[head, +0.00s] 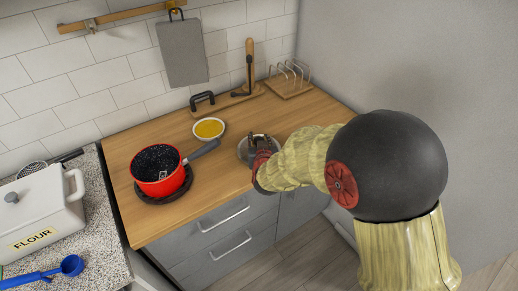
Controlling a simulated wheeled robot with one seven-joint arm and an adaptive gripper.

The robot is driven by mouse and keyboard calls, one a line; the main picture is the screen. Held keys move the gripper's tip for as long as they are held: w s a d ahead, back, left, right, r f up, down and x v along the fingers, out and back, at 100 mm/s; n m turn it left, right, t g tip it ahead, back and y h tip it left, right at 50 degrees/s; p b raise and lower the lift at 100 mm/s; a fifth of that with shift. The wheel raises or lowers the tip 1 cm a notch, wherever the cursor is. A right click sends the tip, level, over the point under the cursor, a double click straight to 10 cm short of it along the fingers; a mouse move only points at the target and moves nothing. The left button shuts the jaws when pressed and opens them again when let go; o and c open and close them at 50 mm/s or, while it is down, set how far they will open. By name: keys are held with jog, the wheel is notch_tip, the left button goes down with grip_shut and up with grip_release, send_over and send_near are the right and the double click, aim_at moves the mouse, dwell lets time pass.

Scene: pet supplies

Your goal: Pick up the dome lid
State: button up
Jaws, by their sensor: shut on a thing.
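The dome lid (244,152) is a silvery grey shape on the right half of the wooden worktop, partly hidden behind my gripper. My gripper (261,142) reaches in from the right and is shut on the lid at its top. The fingertips and the grasped part are small and dark in this view. I cannot tell whether the lid touches the worktop or is slightly above it.
A red pot (174,183) with a grey handle sits on a dark trivet left of the lid. A bowl of yellow food (209,129) stands behind. A toast rack (289,82) and wooden holder (250,68) are at the back. The worktop's front right is clear.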

jog(key=shift+s+f, duration=0.1)
jog(key=shift+f, duration=0.1)
grip_shut()
jog(key=shift+r, duration=0.1)
